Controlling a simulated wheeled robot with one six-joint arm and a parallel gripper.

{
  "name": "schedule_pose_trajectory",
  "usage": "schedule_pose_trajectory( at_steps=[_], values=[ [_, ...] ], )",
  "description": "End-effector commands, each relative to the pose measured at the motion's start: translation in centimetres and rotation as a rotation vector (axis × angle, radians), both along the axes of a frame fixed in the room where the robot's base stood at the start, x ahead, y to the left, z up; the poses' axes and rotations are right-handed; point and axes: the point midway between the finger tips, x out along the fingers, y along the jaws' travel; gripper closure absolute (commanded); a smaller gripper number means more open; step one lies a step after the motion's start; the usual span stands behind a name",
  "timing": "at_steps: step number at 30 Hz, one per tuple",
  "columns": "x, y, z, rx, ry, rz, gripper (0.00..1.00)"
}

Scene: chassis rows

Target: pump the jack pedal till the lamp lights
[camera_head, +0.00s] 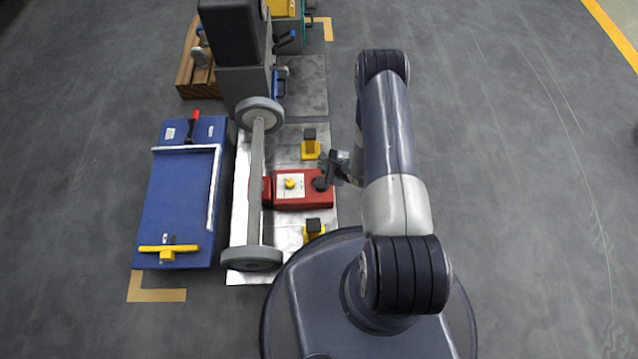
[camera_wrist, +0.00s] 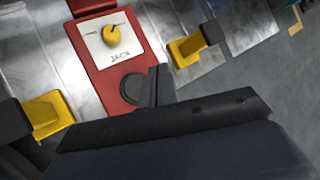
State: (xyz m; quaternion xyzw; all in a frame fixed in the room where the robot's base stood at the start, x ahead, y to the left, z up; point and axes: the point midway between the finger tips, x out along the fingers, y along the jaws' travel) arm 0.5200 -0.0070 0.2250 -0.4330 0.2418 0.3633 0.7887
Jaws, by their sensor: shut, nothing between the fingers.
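The red jack (camera_head: 318,201) lies on a metal plate beside a grey axle with two wheels. Its white panel reads JACK in the wrist view (camera_wrist: 128,58) and carries a yellow knob (camera_head: 290,183) with a dark pointer (camera_wrist: 112,34). A round black pad (camera_head: 320,184), which looks like the pedal, is at the jack's right end; part of it shows in the wrist view (camera_wrist: 131,90). My gripper (camera_head: 328,171) is shut and empty, with its fingertips right by the pad (camera_wrist: 155,84). I cannot tell whether they touch. I make out no lamp for certain.
Yellow-and-black blocks (camera_head: 311,149) (camera_head: 314,229) stand on either side of the jack. A wheeled axle (camera_head: 256,185) is to its left, then a blue bench (camera_head: 178,205) with a red-handled lever. A dark grey machine (camera_head: 240,75) stands behind. Floor on the right is clear.

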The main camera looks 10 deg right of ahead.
Motion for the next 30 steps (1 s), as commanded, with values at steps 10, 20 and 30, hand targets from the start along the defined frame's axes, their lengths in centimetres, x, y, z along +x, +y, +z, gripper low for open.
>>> schedule_pose_trajectory(
  at_steps=[10,20,30],
  values=[
    [0.0,0.0,-0.1,-0.001,0.0,-0.001,1.0],
    [0.0,0.0,-2.6,-0.002,0.001,-0.001,1.0],
    [0.0,0.0,-7.5,-0.002,0.001,-0.001,1.0]
  ],
)
